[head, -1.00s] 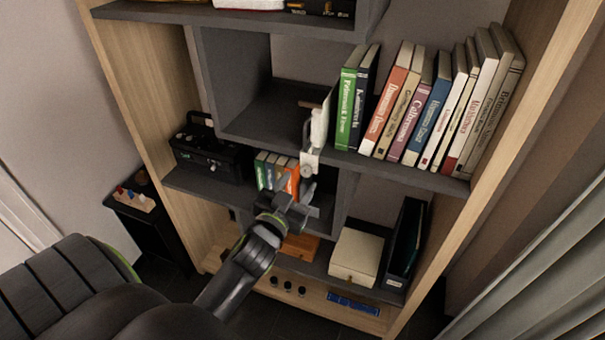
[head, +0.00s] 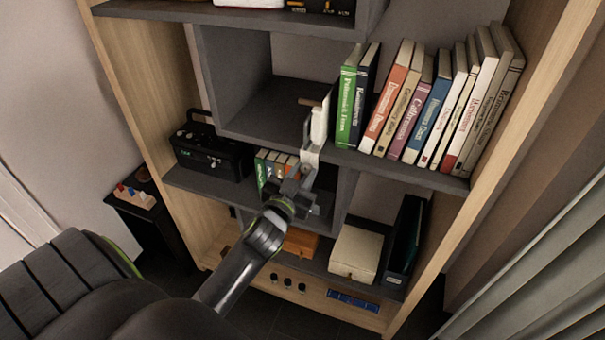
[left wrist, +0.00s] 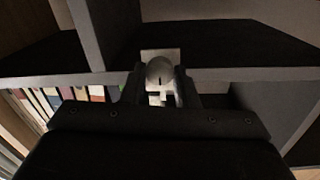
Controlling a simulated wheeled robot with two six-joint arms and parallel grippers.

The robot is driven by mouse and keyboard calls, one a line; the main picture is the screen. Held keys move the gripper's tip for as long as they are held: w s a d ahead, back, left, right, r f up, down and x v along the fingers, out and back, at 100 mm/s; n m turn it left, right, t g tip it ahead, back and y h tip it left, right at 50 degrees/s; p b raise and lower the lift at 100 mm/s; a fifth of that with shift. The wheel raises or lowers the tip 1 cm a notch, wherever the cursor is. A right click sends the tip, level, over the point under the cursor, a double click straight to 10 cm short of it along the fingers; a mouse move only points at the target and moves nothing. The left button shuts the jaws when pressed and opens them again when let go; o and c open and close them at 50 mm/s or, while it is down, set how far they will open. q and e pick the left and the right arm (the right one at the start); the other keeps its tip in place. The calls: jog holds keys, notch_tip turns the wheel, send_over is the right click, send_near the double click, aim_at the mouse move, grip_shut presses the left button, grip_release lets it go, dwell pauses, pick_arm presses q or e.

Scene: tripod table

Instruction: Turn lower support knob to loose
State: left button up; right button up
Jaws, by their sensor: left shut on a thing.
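A pale metal bracket (head: 309,156) is fixed at the front edge of the middle shelf, with a white upright part (head: 318,126) above it. In the left wrist view its light-coloured plate (left wrist: 160,54) shows behind a rounded pale knob (left wrist: 160,72) with a dark mark. My left gripper (head: 302,172) is at the lower end of the bracket, shut on the knob. In the left wrist view my left gripper (left wrist: 160,88) has one finger on each side of the knob. In the head view the gripper hides the knob. My right gripper is not in view.
Several upright books (head: 400,110) stand right of the bracket on the middle shelf (head: 400,174). A black radio-like box (head: 207,150) stands left. Small books (head: 262,168) are behind my gripper. A cream box (head: 355,251) sits below. The cubby (head: 275,110) left of the bracket looks empty.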

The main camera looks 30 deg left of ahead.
pick_arm(q)
jog(key=shift+f+n+b, duration=0.15)
jog(key=shift+n+b, duration=1.35)
jog(key=shift+n, duration=0.3)
jog(key=n+b, duration=0.1)
jog(key=n, duration=0.1)
jog(key=shift+n, duration=0.4)
jog(key=n+b, duration=0.2)
jog(key=n, duration=0.1)
jog(key=shift+n, duration=0.4)
jog(key=n+b, duration=0.1)
jog(key=n, duration=0.2)
jog(key=n+b, duration=0.1)
jog(key=n, duration=0.2)
jog(key=shift+n+t+y, duration=0.3)
jog(key=shift+y, duration=0.1)
jog(key=n+b, duration=0.1)
jog(key=n, duration=0.4)
jog(key=shift+n, duration=0.4)
jog(key=o, duration=1)
